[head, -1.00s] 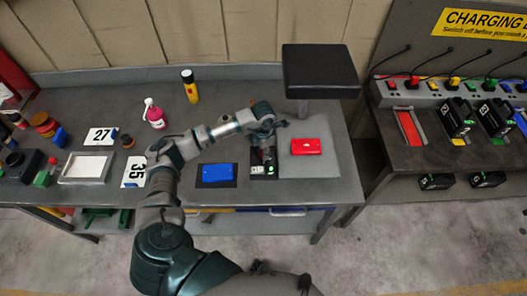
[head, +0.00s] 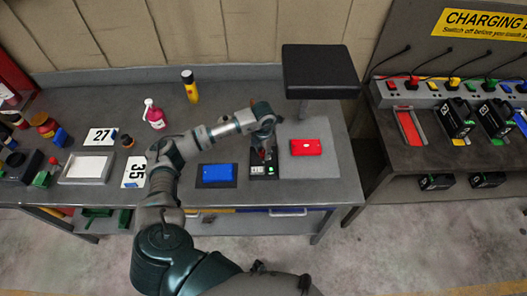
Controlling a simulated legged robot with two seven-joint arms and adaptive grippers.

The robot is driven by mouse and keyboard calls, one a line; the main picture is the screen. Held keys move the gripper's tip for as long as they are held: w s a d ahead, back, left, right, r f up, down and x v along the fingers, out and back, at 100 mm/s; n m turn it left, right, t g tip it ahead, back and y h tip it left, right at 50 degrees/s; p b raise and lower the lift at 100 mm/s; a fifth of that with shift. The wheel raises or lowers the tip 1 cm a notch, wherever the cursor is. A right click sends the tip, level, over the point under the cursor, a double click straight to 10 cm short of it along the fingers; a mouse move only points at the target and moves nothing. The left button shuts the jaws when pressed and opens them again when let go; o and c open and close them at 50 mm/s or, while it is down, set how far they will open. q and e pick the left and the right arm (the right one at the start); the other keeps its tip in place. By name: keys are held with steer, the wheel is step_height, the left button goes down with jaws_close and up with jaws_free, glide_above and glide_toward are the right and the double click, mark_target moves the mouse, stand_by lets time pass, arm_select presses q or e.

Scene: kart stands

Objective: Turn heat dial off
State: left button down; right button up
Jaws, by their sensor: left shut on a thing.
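A small black control box (head: 257,172) with a lit green spot and a pale label on its front stands on the grey bench. My left gripper (head: 264,152) reaches down onto the box from above and is shut on a small part at its top, which I take to be the heat dial. The fingers and wrist hide most of the dial, so its pointer setting cannot be read. My right gripper is not in view.
A red block (head: 306,147) lies right of the box, below a raised black square plate (head: 318,70). A blue block (head: 217,173) lies to the left.

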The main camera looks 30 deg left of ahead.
mark_target(263, 152)
arm_select(q)
steer(key=shift+w+r, duration=0.1)
steer(key=c, duration=1)
jaws_free()
steer(key=shift+a, duration=0.1)
steer(key=shift+o, duration=1)
steer(key=shift+r, duration=0.2)
step_height(263, 152, up, 11)
steer(key=shift+r, duration=0.15)
